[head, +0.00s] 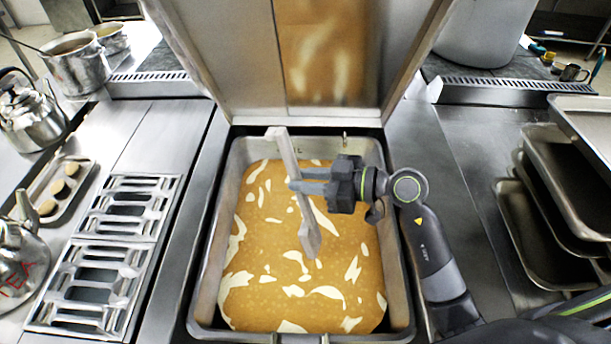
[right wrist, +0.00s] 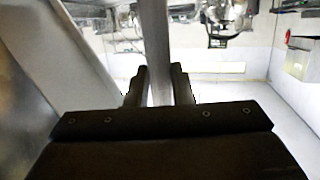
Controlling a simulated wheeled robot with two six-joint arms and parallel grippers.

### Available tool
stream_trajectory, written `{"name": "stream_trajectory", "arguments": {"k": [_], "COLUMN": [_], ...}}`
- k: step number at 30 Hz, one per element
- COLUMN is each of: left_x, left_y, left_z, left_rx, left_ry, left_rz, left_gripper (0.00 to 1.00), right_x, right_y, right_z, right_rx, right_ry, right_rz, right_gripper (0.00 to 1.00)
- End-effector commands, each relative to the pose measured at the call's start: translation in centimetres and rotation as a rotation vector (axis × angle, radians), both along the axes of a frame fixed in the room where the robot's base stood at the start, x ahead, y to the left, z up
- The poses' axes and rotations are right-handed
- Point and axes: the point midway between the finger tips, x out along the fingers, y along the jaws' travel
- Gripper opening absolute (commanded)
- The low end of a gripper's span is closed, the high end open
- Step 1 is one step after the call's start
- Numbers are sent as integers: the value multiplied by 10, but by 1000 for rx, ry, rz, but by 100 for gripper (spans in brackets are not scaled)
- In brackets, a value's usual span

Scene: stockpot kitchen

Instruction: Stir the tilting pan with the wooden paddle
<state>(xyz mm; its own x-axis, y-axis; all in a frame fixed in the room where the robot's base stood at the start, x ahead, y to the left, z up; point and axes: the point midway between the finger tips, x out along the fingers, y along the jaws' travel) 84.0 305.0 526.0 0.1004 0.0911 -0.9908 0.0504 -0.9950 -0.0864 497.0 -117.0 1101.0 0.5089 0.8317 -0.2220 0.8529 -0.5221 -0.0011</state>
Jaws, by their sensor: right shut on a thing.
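The tilting pan (head: 234,170) is a deep rectangular metal pan in the middle of the head view, its lid (head: 235,70) standing open behind it. It holds orange-brown liquid (head: 265,245) with pale streaks. The wooden paddle (head: 308,232) is tilted over the pan, its lower end at the liquid; whether it dips in is hard to tell. My right gripper (head: 297,187) is shut on the paddle's shaft, above the liquid. In the right wrist view the shaft (right wrist: 157,50) passes between the fingers (right wrist: 157,85). My left gripper is not in view.
On the left are a grate (head: 105,255), a tray with round pieces (head: 62,190), kettles (head: 30,118) and a steel pot (head: 78,65). Stacked metal trays (head: 550,215) stand on the right. A large pot (head: 485,30) is at the back right.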

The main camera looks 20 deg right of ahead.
Motion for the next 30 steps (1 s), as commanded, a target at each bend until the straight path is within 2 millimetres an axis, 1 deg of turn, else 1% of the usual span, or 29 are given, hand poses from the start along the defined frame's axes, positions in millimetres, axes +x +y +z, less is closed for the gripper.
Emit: {"name": "stream_trajectory", "arguments": {"k": [1, 6, 30], "left_x": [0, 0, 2], "left_y": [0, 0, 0], "left_z": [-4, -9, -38], "left_rx": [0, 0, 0], "left_ry": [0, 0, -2], "left_rz": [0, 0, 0], "left_gripper": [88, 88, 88], "right_x": [0, 0, 0], "right_y": [0, 0, 0], "right_z": [-7, -24, -105], "right_rx": [2, 2, 1], "right_ry": [1, 2, 2], "right_rz": [0, -1, 1], "right_gripper": [0, 0, 0]}}
